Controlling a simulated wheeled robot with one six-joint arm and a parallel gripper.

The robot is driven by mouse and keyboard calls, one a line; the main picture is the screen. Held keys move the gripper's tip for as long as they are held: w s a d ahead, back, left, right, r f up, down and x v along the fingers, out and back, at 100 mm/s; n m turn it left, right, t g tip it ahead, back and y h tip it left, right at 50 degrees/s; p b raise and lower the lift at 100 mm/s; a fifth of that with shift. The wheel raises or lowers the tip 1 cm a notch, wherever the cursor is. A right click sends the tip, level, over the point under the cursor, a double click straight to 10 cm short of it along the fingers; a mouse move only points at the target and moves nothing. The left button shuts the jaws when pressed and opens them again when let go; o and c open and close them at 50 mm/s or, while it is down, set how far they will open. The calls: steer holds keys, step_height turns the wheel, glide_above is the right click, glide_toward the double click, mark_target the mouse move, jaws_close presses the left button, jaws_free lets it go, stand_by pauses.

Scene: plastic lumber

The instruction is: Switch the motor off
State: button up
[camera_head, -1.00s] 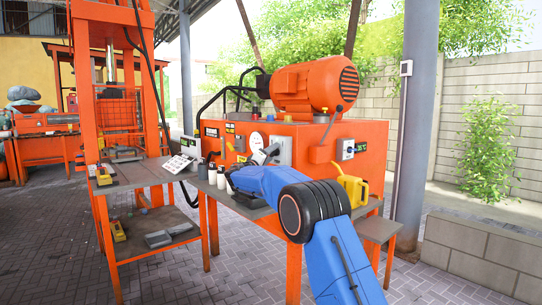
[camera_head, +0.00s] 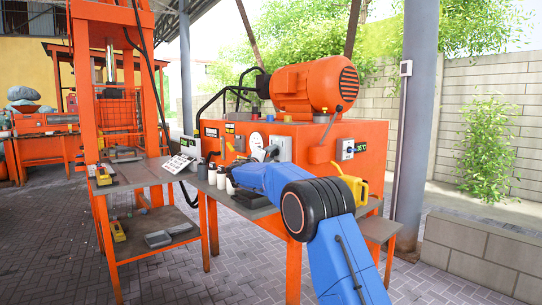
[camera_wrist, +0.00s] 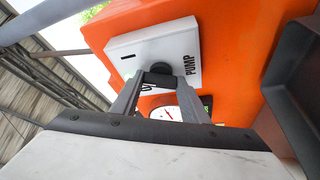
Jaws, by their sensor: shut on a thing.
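The orange motor (camera_head: 315,88) lies on top of the orange machine cabinet (camera_head: 300,132) in the head view. On the cabinet's front is a white switch plate (camera_head: 282,145), partly behind my gripper (camera_head: 268,152). In the wrist view the white plate (camera_wrist: 124,52) carries a bar mark, the word PUMP and a round black knob (camera_wrist: 163,50). My gripper (camera_wrist: 160,76) is shut on the black knob, with both fingertips close together at it. The fingers partly cover the knob and the lettering below it.
A round dial gauge (camera_head: 256,140) sits beside the plate. Another switch box (camera_head: 347,149) is farther right. White bottles (camera_head: 212,173) and a yellow can (camera_head: 354,188) stand on the ledge near my arm. An orange press frame (camera_head: 84,90) stands at left.

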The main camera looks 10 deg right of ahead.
steer(key=n, duration=0.3)
steer(key=n+g+y, duration=0.1)
steer(key=n, duration=0.2)
steer(key=shift+r+g+y, duration=0.1)
steer(key=shift+g+y, duration=0.2)
steer(key=n+g, duration=0.1)
steer(key=n, duration=0.1)
steer(key=n+g, duration=0.1)
steer(key=n, duration=0.1)
steer(key=shift+a+n+y, duration=0.1)
steer(key=shift+n+y, duration=0.2)
steer(key=shift+r, duration=0.1)
steer(key=o, duration=1.1)
steer(key=shift+c, duration=0.2)
steer(key=v, duration=1.7)
steer(key=shift+a+r, duration=0.15)
steer(key=shift+r, duration=0.05)
steer(key=shift+s, duration=0.1)
